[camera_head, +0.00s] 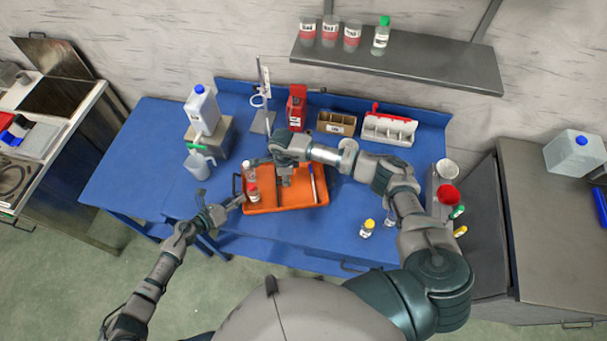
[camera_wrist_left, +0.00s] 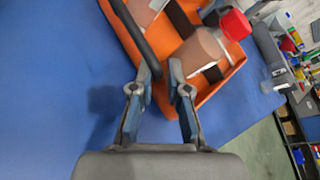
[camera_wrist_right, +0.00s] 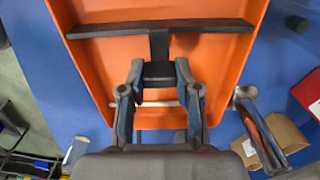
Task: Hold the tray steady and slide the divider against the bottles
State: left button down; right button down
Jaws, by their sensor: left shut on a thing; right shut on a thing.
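The orange tray (camera_head: 290,207) lies on the blue table. In the left wrist view a red-capped bottle (camera_wrist_left: 203,52) leans across the picture inside the tray. My left gripper (camera_head: 238,201) is shut on the tray's dark handle (camera_wrist_left: 136,38) at the left end. My right gripper (camera_head: 285,181) is over the tray, shut on the grip block of the dark divider (camera_wrist_right: 205,27). Bare tray floor shows beyond the divider in the right wrist view; the bottles are outside that view.
A pale rod (camera_head: 314,185) lies across the tray's right part. A jug (camera_head: 198,163), white canister (camera_head: 202,110), stand (camera_head: 262,95), red container (camera_head: 296,107) and racks (camera_head: 389,128) stand behind. A small yellow-capped bottle (camera_head: 367,228) stands at front right. The table's left is clear.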

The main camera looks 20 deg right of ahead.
jog(key=a, duration=0.3)
jog(key=w+a, duration=0.1)
jog(key=a, duration=0.2)
jog(key=shift+w+a, duration=0.2)
jog(key=shift+a, duration=0.45)
jog(key=shift+a, duration=0.1)
jog(key=c, duration=0.9)
grip_release()
jog(key=shift+a, duration=0.1)
jog(key=shift+o, duration=0.5)
jog(key=shift+w, duration=0.15)
jog(key=shift+d+r, duration=0.2)
jog(key=shift+r, duration=0.15)
notch_tip(320, 180, up, 11)
jog(key=shift+a+r, duration=0.15)
